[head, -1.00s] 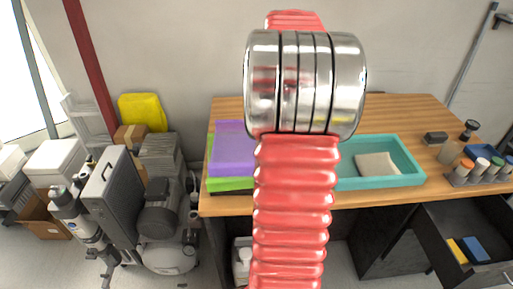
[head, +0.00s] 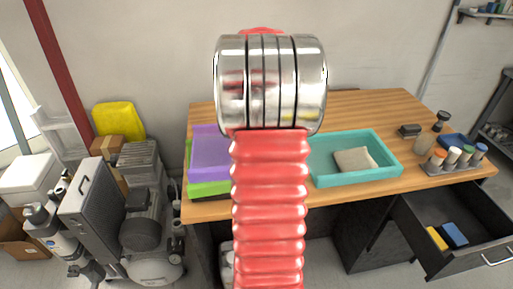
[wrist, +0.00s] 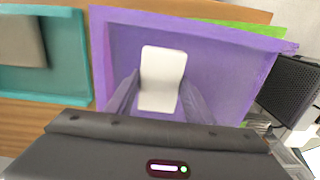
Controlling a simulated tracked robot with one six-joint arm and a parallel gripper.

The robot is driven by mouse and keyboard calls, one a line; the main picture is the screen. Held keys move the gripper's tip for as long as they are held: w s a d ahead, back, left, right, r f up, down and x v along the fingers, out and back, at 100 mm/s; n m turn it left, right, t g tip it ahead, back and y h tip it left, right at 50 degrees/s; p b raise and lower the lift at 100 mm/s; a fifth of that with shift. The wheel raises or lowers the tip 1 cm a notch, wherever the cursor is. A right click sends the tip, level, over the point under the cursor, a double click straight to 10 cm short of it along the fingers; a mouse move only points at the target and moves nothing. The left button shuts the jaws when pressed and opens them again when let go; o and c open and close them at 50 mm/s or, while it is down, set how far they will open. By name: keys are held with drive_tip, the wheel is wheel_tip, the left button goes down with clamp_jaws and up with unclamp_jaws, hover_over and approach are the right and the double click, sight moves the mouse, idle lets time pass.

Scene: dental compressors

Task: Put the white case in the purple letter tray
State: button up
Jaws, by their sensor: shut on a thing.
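The white case (wrist: 162,78) is a small pale rounded block in the wrist view, between the two fingers of my gripper (wrist: 160,100). My gripper is shut on it. Behind the case in that view is the purple letter tray (wrist: 232,75). I cannot tell whether the case touches the tray floor. In the head view the purple tray (head: 209,155) is at the desk's left end, on top of a green tray (head: 206,188). My arm covers its right part and hides the gripper and the case there.
A teal tray (head: 385,172) with a beige item (head: 354,159) lies right of the purple tray. A rack of capped bottles (head: 455,163) is at the desk's right. An open drawer (head: 455,225) is below. Grey compressor equipment (head: 140,225) stands left of the desk.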

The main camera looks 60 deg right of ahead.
drive_tip(key=shift+f, duration=1.85)
drive_tip(key=o, duration=1.1)
drive_tip(key=shift+f, duration=0.1)
wheel_tip(320, 180, up, 12)
drive_tip(key=shift+r, duration=0.1)
